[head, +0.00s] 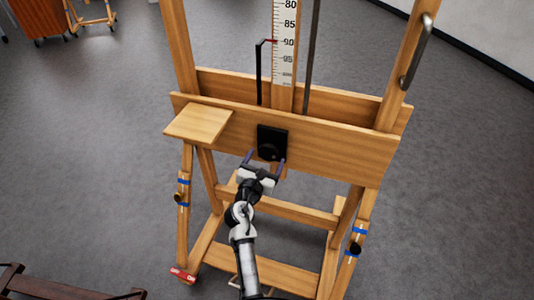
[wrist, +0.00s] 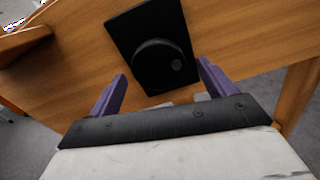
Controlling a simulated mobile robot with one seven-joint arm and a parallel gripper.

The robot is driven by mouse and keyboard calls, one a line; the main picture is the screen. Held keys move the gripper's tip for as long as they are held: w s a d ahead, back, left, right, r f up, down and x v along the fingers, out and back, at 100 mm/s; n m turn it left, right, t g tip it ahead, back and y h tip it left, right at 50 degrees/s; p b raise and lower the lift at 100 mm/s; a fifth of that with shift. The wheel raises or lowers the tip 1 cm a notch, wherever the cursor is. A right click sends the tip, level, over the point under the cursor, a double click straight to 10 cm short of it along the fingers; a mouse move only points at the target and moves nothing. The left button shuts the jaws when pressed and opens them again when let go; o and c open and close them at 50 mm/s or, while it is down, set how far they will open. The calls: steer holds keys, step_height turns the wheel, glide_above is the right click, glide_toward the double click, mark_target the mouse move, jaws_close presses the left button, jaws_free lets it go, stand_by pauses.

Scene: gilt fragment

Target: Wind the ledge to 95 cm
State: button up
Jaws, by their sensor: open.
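A wooden easel carries a wide ledge board (head: 340,149) across its front. A white scale (head: 285,50) stands upright behind it, its numbers rising downward from 80 through 90 and 95. A black bent pointer (head: 259,75) rises beside the scale, its red tip at about the 90 mark. A black plate with a round knob (head: 268,151) is on the board's front; the knob also shows in the wrist view (wrist: 160,66). My gripper (head: 264,160) is open just in front of the knob, its purple fingers to either side and apart from it. Nothing is held.
A small wooden shelf (head: 199,123) juts from the board's left end, left of my gripper. A dark handle (head: 416,55) is on the right upright. Easel legs and lower crossbars surround my arm. Grey floor (head: 80,170) is open at left.

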steer(key=shift+x, duration=1.05)
steer(key=c, duration=1)
